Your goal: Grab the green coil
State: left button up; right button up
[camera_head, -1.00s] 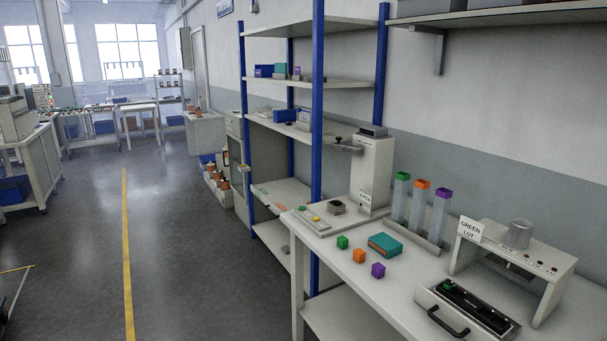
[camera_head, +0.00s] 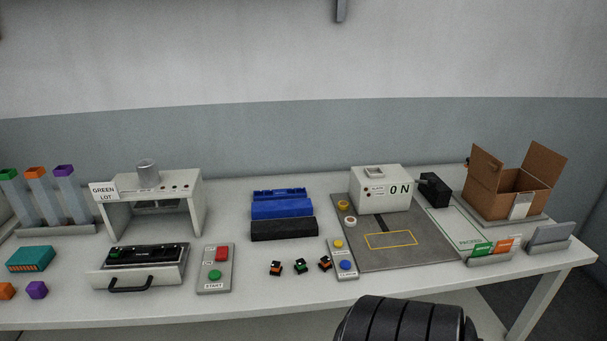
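Several small dark pieces lie in a short row on the front part of the white bench. The middle one, a small black piece with green on it (camera_head: 301,266), looks like the green coil. A black and orange piece (camera_head: 275,268) lies to its left and another (camera_head: 325,263) to its right, both apart from it. No gripper shows in the head view. A dark ribbed part of my arm rises at the bottom edge, in front of the bench.
A START button panel (camera_head: 215,275) is left of the pieces, a yellow and blue button panel (camera_head: 343,262) right. Behind stand a black block (camera_head: 284,229) and blue bins (camera_head: 281,208). A drawer (camera_head: 137,275) is at left, an open cardboard box (camera_head: 506,193) at right.

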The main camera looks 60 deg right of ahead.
aim_at(301, 267)
jog(key=z, duration=2)
